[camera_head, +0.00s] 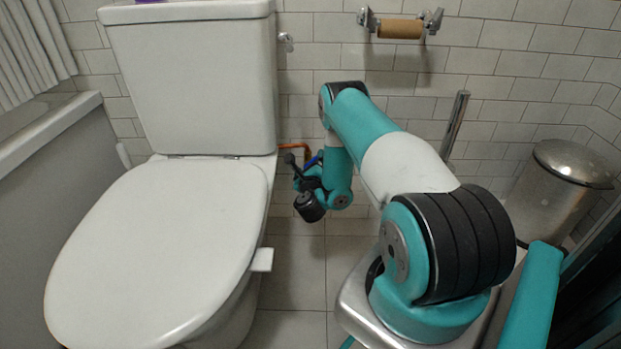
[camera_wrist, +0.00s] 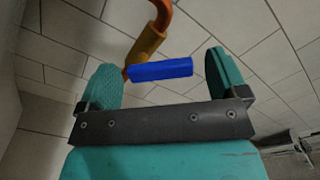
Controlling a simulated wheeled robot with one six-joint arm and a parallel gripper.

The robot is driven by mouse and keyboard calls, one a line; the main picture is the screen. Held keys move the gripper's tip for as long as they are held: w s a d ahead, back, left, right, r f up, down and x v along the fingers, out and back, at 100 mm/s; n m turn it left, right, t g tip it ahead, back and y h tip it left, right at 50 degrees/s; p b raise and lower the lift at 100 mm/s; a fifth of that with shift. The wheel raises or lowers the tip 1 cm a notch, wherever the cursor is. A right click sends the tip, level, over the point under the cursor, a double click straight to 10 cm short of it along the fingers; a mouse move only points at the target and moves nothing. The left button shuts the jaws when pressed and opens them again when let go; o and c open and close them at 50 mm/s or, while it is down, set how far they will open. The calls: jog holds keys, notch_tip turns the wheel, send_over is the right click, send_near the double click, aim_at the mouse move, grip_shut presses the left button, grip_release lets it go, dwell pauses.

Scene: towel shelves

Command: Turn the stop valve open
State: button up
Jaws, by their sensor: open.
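The stop valve has a blue handle (camera_wrist: 160,70) and sits on a copper-orange pipe (camera_wrist: 150,40) by the tiled wall. In the wrist view the handle lies across the space between the two teal fingers of my gripper (camera_wrist: 165,80). My gripper is open, and a gap shows between the handle and the right finger; the handle's left end is near the left finger, and I cannot tell whether they touch. In the head view the pipe (camera_head: 294,146) and a bit of the blue handle (camera_head: 312,161) show beside the toilet, with my gripper (camera_head: 298,170) next to them, partly hidden by my wrist.
The white toilet (camera_head: 160,240) stands close on the left of my arm. A paper roll holder with an empty cardboard roll (camera_head: 400,28) is on the wall. A metal brush handle (camera_head: 455,125) and a steel bin (camera_head: 555,190) stand at right. Some tiled floor (camera_head: 296,275) is clear.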

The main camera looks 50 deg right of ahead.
jog(key=p+v, duration=1.7)
jog(key=p, duration=0.9)
jog(key=shift+s, duration=0.1)
